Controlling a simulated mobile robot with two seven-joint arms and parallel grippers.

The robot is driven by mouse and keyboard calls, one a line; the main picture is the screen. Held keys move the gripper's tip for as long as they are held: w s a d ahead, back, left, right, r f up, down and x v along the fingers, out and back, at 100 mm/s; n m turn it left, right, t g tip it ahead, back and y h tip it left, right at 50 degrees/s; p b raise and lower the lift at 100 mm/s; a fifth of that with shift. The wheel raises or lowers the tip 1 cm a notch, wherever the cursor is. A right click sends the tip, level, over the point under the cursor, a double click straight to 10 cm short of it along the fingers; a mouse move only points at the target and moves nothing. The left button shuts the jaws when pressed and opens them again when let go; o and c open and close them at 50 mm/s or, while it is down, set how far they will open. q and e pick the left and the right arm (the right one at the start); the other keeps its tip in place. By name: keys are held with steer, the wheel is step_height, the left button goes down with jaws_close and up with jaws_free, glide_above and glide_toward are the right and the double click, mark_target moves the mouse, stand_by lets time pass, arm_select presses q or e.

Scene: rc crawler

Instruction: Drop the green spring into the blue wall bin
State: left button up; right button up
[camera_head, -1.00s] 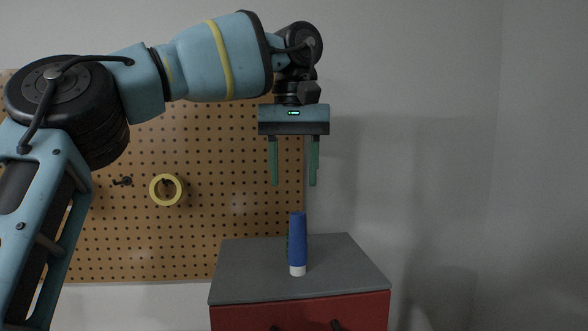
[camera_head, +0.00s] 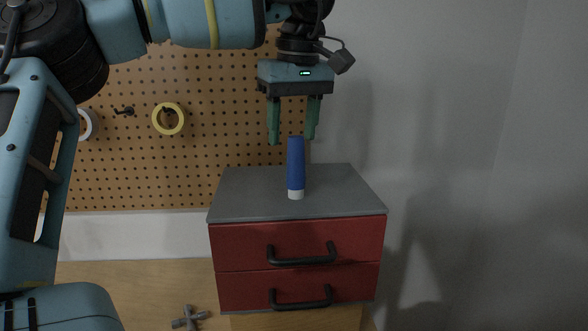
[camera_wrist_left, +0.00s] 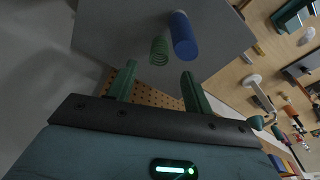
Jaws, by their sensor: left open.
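My left gripper (camera_head: 292,133) is open and empty, pointing down above the cabinet top, with its tips at about the height of the bottle's top in the head view. It shows in the wrist view too (camera_wrist_left: 158,70). The green spring (camera_wrist_left: 159,50) stands on the grey cabinet top, just beyond the open fingers in the wrist view and beside the blue bottle. In the head view the spring is hidden, seemingly behind the bottle. No blue wall bin shows in any view. My right gripper is out of view.
The blue bottle (camera_head: 296,163) with a white end stands upright close to the spring. The red cabinet (camera_head: 298,243) has two drawers with black handles. A pegboard (camera_head: 215,120) behind holds a yellow tape roll (camera_head: 168,118).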

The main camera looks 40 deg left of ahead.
arm_select(q)
steer(key=shift+w+a+f+p, duration=0.1)
steer(key=shift+f+p, duration=0.1)
steer(key=shift+f, duration=0.95)
steer(key=shift+a+f+p, duration=0.15)
steer(key=shift+f, duration=0.95)
steer(key=shift+w+a+f+p, duration=0.1)
steer(key=shift+f+p, duration=0.1)
steer(key=shift+f, duration=0.95)
jaws_close()
steer(key=shift+r+b, duration=0.4)
steer(key=shift+r, duration=4.6)
